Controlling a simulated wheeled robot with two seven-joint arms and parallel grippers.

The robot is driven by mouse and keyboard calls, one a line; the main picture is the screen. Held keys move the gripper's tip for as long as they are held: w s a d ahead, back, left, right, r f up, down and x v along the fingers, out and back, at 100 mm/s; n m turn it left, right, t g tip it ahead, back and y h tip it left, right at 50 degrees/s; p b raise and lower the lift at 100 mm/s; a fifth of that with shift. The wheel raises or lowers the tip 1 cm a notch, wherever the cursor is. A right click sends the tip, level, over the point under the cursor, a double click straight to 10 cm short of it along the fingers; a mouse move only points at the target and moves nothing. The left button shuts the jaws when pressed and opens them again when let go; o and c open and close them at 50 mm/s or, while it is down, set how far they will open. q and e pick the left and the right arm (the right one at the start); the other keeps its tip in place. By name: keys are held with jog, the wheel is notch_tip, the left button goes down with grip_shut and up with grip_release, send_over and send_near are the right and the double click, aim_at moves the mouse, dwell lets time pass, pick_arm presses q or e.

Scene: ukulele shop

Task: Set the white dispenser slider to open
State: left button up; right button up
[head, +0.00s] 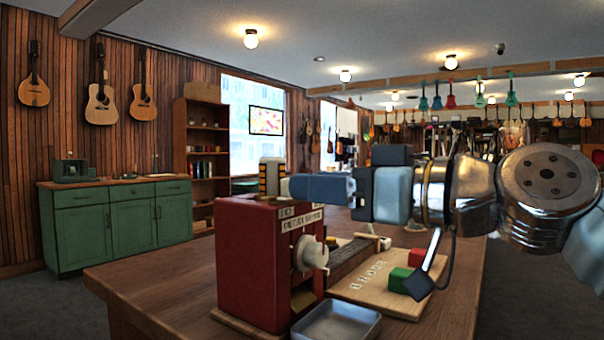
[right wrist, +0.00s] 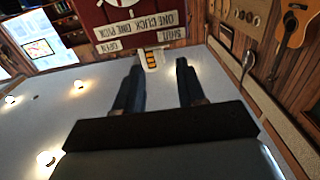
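The red dispenser (head: 245,262) stands on the wooden table, with a white round knob (head: 310,254) on its front and a lettered label above it. A pale slider tab with yellow and dark stripes (head: 270,177) rises at its top; it also shows in the right wrist view (right wrist: 152,58), where it sits nearer the SHUT label than the OPEN label. My right gripper (head: 292,187) points left, its tips close to the tab. In the right wrist view its two dark blue fingers (right wrist: 158,66) are apart, the tab near the left one; contact cannot be told. My left gripper is out of view.
A grey metal tray (head: 337,322) lies in front of the dispenser. To its right a lettered wooden board (head: 372,293) bears a green block (head: 400,280) and a red block (head: 418,257). The table's left part (head: 150,280) is clear. A green cabinet (head: 120,222) stands behind.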

aim_at(287, 189)
jog(key=shift+x, duration=1.5)
grip_shut()
